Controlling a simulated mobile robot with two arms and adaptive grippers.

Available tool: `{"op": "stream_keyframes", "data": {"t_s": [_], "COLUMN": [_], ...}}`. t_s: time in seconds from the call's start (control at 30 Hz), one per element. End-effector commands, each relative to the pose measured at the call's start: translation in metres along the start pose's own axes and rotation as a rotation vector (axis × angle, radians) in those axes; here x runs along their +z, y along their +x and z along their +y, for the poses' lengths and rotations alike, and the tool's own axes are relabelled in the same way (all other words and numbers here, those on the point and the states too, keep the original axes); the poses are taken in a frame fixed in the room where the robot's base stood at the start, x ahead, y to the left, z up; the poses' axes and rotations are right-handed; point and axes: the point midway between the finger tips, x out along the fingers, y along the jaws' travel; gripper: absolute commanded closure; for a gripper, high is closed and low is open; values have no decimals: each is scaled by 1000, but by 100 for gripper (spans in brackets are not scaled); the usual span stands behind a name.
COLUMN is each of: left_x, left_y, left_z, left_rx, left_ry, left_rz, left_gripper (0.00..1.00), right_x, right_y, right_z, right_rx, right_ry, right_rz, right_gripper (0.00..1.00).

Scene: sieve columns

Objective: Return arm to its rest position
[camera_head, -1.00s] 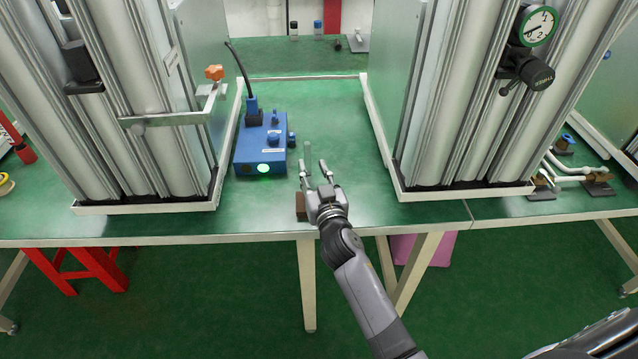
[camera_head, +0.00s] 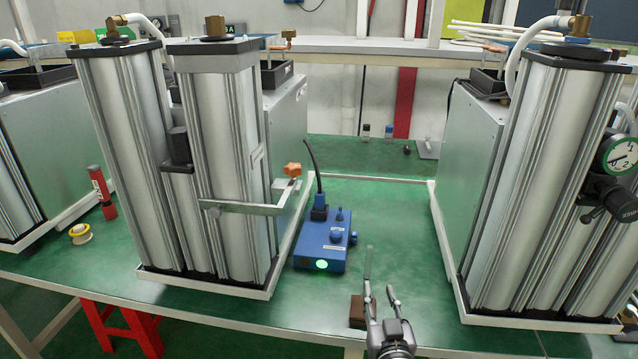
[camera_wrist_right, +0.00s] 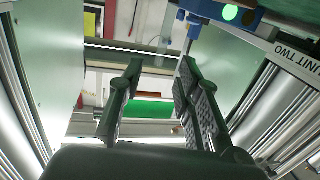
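My right gripper (camera_head: 379,272) comes in from the bottom edge of the head view, over the front of the green table, to the right of the blue box. Its two fingers are spread with nothing between them. The right wrist view shows the same open fingers (camera_wrist_right: 158,85) with an empty gap. Most of my right arm is below the head view. My left gripper is in neither view now.
A blue box (camera_head: 320,246) with a lit green button stands between the left column unit (camera_head: 218,160) and right column unit (camera_head: 540,180). A brown block (camera_head: 357,312) is beside the right gripper.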

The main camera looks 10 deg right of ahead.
Motion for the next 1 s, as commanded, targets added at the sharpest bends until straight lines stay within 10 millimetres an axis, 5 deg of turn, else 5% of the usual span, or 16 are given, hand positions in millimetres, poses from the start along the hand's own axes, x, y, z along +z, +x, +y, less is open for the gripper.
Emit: {"op": "stream_keyframes", "data": {"t_s": [0.17, 0.37, 0.6, 1.0], "left_x": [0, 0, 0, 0], "left_y": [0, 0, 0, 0], "left_z": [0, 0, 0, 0], "left_rx": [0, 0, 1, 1], "left_ry": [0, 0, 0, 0], "left_rz": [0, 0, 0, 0], "left_gripper": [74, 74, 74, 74], "right_x": [28, 79, 112, 122], "right_y": [-31, -107, -196, -307], "right_z": [36, 66, 60, 40], "right_rx": [101, 152, 43, -216], "right_ry": [-10, -43, -101, -201], "right_rz": [-168, -535, -892, -1246], "right_gripper": [69, 69, 69, 69]}}
